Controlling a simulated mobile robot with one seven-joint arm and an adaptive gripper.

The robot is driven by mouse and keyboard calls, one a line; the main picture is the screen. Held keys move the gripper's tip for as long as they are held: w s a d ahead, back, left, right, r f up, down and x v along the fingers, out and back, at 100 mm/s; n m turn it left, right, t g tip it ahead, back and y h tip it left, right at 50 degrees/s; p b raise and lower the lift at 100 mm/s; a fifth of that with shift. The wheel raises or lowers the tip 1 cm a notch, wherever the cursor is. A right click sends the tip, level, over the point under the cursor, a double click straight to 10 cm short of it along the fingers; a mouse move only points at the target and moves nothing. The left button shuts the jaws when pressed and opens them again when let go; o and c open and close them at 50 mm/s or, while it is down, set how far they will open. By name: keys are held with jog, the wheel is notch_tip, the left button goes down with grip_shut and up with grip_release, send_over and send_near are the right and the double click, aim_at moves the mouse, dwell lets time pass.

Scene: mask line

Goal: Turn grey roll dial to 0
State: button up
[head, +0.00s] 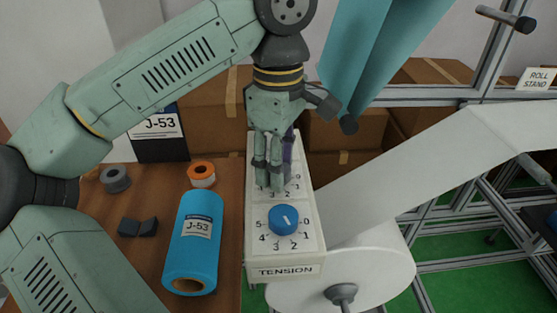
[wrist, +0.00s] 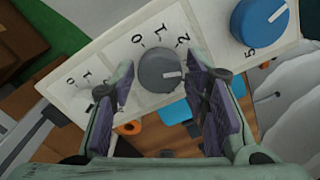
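The grey roll dial (wrist: 159,71) is on the white TENSION panel, which shows in the head view (head: 255,240) and the wrist view (wrist: 110,55). In the wrist view its white mark points right, past the printed 2; the label there is hidden by a finger. The numbers 0, 1 and 2 show above the dial. My gripper (wrist: 160,82) is open, with one purple-padded finger on each side of the dial and gaps visible between. In the head view my gripper (head: 270,186) points down at the panel and hides the grey dial.
A blue dial (head: 284,220) is on the panel's near end, close to my gripper. A white web (head: 420,165) runs to the right.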

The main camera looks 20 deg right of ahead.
jog(key=c, duration=0.8)
jog(key=shift+n, duration=0.3)
jog(key=n+b, duration=0.2)
jog(key=n, duration=0.2)
jog(key=shift+f, duration=0.1)
jog(key=n+b, duration=0.1)
jog(key=n, duration=0.5)
jog(key=shift+n, duration=0.4)
jog(key=n, duration=0.6)
jog(key=shift+b, duration=0.4)
jog(key=n, duration=0.6)
jog(key=shift+p, duration=0.3)
jog(key=shift+n, duration=0.3)
